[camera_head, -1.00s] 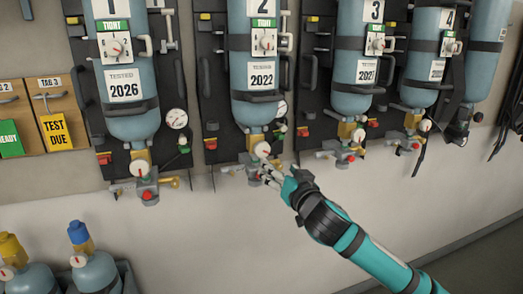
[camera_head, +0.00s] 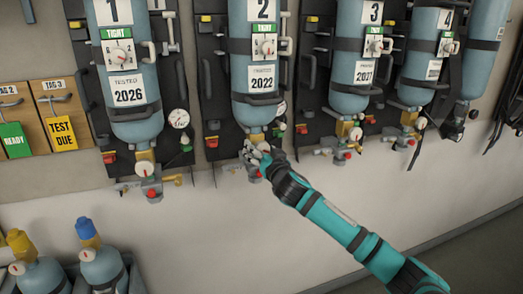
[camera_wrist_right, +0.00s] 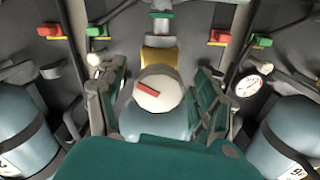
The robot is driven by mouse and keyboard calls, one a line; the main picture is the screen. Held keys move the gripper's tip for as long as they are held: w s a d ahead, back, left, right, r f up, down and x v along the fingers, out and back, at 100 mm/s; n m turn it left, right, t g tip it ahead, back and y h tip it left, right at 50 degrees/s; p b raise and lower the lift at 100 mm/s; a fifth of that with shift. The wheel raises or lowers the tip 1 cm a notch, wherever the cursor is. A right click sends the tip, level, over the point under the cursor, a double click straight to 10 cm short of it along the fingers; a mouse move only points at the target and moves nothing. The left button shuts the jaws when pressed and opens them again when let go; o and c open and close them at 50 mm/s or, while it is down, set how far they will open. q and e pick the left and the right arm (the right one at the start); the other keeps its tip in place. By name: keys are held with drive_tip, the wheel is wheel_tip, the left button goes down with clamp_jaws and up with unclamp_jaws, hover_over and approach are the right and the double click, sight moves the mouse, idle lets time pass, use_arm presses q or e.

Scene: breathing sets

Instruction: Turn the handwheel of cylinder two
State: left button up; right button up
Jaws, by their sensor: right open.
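Cylinder two (camera_head: 256,75) is a light blue bottle strapped upside down to a dark backplate, with a green TIGHT tag and a 2022 label. Its handwheel (camera_wrist_right: 160,93), a round white knob with a red mark, sits below a brass neck (camera_wrist_right: 160,60) in the right wrist view. My right gripper (camera_head: 256,155) is at the valve under cylinder two and mostly hides the handwheel in the head view. In the right wrist view the right gripper (camera_wrist_right: 158,100) is open, with one finger on each side of the handwheel. Contact cannot be told. My left gripper is not in view.
Cylinder one (camera_head: 125,75) hangs to the left, cylinder three (camera_head: 360,65) and others to the right. A pressure gauge (camera_wrist_right: 249,86) is close to the right finger. Two loose cylinders (camera_head: 100,265) stand at the lower left. The wall below the valves is clear.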

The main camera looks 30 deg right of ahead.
drive_tip(key=c, duration=1.2)
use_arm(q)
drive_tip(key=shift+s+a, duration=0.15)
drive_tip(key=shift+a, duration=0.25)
use_arm(e)
drive_tip(key=shift+o, duration=0.2)
drive_tip(key=shift+n, duration=0.3)
drive_tip(key=shift+c, duration=0.2)
